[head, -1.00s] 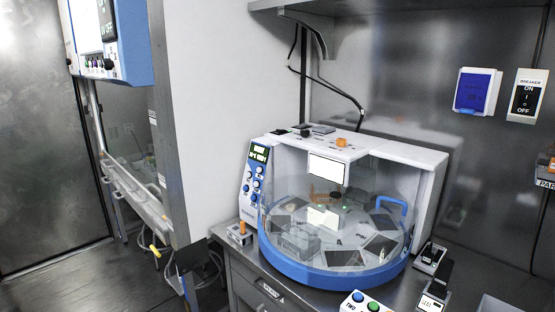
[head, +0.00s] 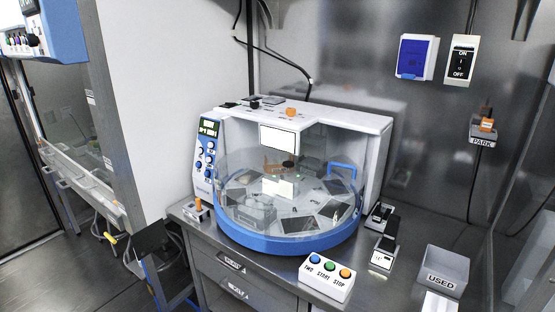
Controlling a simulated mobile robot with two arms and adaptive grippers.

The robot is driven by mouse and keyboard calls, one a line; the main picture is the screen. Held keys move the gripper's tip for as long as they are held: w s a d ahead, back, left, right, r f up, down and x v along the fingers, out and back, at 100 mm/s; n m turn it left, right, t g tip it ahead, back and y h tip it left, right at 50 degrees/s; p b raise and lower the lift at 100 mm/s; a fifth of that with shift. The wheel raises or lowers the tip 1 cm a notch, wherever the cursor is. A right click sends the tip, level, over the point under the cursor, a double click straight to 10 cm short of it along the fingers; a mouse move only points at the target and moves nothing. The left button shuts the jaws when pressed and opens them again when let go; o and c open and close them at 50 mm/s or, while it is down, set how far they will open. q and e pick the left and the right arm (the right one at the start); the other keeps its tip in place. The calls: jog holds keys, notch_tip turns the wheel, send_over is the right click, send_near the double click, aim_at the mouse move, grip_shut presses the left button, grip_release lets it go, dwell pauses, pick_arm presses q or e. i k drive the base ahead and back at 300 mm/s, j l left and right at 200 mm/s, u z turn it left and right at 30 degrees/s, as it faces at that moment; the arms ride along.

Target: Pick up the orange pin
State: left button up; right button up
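Several small orange parts show, and I cannot tell for certain which is the orange pin. One orange piece (head: 198,205) stands upright in a small grey block on the counter, left of the blue-and-white machine (head: 285,243). Another orange piece (head: 487,124) sits on the PARK holder (head: 482,141) on the right wall. A third, an orange knob (head: 291,112), is on top of the machine. An orange-brown part also shows inside the clear cover. Neither of my grippers is in view.
A button box (head: 327,278) stands at the counter's front edge, with a grey USED bin (head: 444,270) to its right. Two small dark-topped devices (head: 385,248) stand between the machine and the bin. Drawers (head: 234,265) are below. Open floor (head: 60,275) lies at the left.

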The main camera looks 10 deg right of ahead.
aim_at(198, 200)
jog(key=i+j, duration=0.7)
jog(key=i, duration=0.15)
jog(key=i+l+u, duration=0.2)
jog(key=u, duration=0.3)
